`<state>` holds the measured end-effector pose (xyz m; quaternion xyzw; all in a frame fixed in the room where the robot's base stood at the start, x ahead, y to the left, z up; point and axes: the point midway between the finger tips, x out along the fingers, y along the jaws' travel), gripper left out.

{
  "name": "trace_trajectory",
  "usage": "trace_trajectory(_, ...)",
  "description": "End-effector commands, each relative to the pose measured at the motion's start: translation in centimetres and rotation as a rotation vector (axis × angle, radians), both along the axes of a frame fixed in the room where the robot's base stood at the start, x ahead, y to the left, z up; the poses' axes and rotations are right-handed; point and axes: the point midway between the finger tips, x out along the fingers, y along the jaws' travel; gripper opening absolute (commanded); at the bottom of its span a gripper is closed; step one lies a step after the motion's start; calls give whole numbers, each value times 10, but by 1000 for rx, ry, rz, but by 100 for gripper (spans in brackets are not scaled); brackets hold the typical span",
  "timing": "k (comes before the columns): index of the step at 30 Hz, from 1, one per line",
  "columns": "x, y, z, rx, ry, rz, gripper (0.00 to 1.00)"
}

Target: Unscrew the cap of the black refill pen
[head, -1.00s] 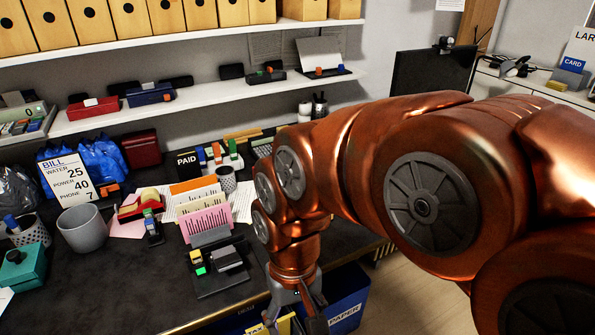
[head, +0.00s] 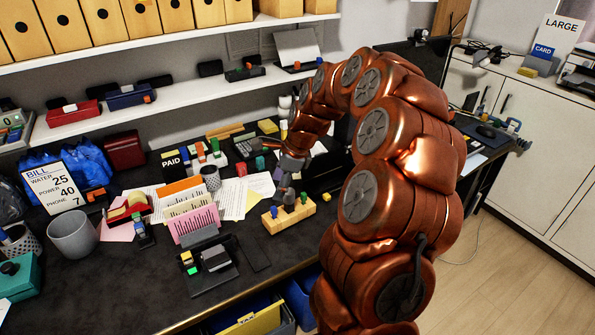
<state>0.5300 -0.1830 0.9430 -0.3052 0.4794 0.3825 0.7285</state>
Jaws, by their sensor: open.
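My gripper (head: 284,184) is small and dark in the head view. It points down over a light wooden block (head: 290,216) on the black desk. The jaws are open, but the fingertips are hard to make out. Short blue and dark upright pieces stick up from the block just below the fingers. I cannot tell whether one of them is the black refill pen or its cap, nor whether the fingers touch any of them.
Paper files (head: 192,216), a black tray (head: 208,268) and a grey cup (head: 73,234) stand left of the block. Shelves with binders (head: 90,22) hang behind. Open bins (head: 250,318) are below the desk's front edge. Floor at right is clear.

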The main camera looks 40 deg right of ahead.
Motion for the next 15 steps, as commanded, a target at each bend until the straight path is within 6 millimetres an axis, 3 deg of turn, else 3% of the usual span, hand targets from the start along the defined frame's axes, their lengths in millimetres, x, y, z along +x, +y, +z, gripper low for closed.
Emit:
trace_trajectory(3, 11, -39, -9, 37, 18, -190, 68)
trace_trajectory(6, 15, -59, -17, 60, 32, -298, 68)
trace_trajectory(10, 17, -73, -21, 74, 38, -368, 68)
trace_trajectory(15, 19, -73, -27, 78, 41, -382, 68)
